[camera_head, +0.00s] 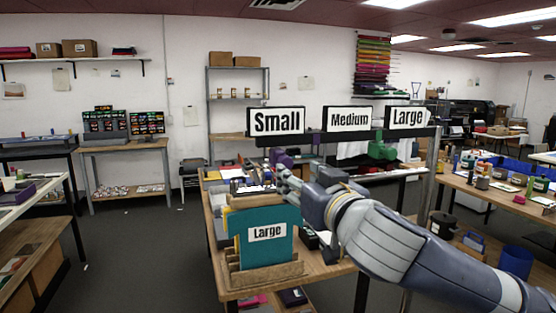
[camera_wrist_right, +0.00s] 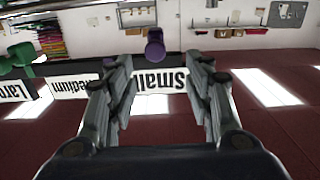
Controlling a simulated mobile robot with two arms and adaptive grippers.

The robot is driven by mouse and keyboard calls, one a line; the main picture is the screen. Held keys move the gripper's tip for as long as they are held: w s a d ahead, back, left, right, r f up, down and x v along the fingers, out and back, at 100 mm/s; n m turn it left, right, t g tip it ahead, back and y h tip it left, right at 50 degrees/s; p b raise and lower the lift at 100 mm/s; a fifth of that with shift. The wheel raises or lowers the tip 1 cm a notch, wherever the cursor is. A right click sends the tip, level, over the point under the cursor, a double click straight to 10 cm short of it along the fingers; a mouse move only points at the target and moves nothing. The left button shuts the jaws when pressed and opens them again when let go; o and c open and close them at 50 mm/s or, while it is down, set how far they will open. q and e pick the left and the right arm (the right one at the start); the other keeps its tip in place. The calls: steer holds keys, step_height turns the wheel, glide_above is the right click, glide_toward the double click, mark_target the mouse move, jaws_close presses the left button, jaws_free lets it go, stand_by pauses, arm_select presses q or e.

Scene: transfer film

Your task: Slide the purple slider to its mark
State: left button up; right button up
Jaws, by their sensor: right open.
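The purple slider (camera_head: 283,158) hangs on the dark rail (camera_head: 400,134) below the "Small" sign (camera_head: 277,121), near the rail's left end. The "Medium" sign (camera_head: 348,119) and the "Large" sign (camera_head: 408,118) stand farther right on the rail. My right gripper (camera_head: 284,180) is just below and in front of the purple slider, open and empty. In the right wrist view, which is upside down, the purple slider (camera_wrist_right: 155,46) appears ahead between the open fingers (camera_wrist_right: 155,80), apart from them. My left gripper is not in view.
A green slider (camera_head: 381,150) hangs on the rail toward the right. Below my right arm stands a wooden table (camera_head: 232,294) with a wooden rack holding a teal "Large" folder (camera_head: 268,236). Open floor lies to the left; a cluttered table stands at right.

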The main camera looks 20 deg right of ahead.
mark_target(287, 164)
steer(key=w+p, duration=0.1)
steer(key=w, duration=0.1)
steer(key=w+d+p, duration=0.1)
steer(key=w, duration=0.1)
steer(key=shift+w+r, duration=0.1)
steer(key=shift+w, duration=0.25)
steer(key=w, duration=0.1)
steer(key=w+p, duration=0.1)
steer(key=w, duration=0.1)
steer(key=w+p, duration=0.1)
steer(key=w, duration=0.1)
steer(key=shift+a, duration=0.35)
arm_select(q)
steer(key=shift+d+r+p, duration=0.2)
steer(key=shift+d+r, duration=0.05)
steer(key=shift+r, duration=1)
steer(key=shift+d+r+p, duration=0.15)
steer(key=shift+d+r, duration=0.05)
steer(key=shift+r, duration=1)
arm_select(e)
steer(key=shift+w, duration=0.6)
jaws_close()
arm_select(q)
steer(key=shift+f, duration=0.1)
arm_select(e)
steer(key=shift+f, duration=0.2)
